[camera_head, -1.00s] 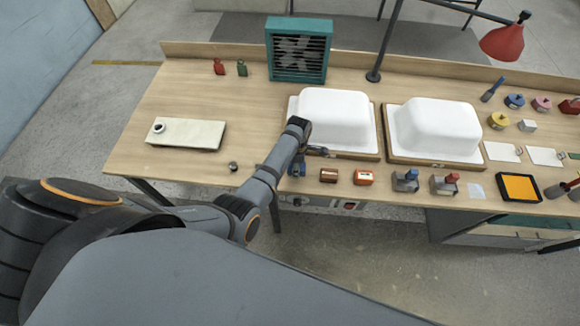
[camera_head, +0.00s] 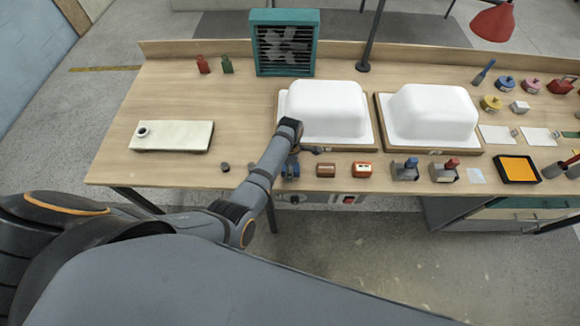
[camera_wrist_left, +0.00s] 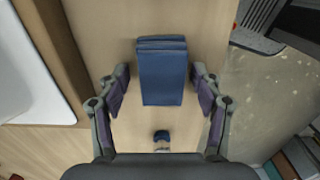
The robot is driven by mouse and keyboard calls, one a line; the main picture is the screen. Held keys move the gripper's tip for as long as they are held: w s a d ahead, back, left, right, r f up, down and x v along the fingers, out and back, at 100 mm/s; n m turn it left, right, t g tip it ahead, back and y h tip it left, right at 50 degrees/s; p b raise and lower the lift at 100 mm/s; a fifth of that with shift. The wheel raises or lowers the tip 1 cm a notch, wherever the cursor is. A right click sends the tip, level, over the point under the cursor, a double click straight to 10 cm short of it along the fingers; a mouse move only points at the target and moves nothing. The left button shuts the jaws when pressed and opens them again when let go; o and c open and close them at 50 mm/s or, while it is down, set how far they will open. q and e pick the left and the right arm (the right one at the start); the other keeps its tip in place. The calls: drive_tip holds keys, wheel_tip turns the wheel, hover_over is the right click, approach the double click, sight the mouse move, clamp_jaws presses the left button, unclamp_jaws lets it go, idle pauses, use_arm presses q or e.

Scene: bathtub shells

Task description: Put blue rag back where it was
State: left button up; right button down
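The blue rag (camera_wrist_left: 162,75) is a folded dark blue block in the left wrist view, above the wooden tabletop. My left gripper (camera_wrist_left: 162,88) is open, with one finger on each side of the rag and a visible gap to each. I cannot tell whether the rag rests on the table. In the head view my left gripper (camera_head: 294,160) is over the front of the table, and a small bit of blue shows beside it. My right gripper is not in view.
Two white tub shells (camera_head: 325,108) (camera_head: 433,112) stand behind the gripper on wooden bases. The table's left front is mostly clear.

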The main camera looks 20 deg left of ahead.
use_arm(q)
drive_tip(key=shift+r, duration=0.15)
wheel_tip(320, 180, up, 8)
drive_tip(key=p, duration=0.7)
drive_tip(key=shift+p, duration=0.4)
drive_tip(key=shift+r, duration=2.05)
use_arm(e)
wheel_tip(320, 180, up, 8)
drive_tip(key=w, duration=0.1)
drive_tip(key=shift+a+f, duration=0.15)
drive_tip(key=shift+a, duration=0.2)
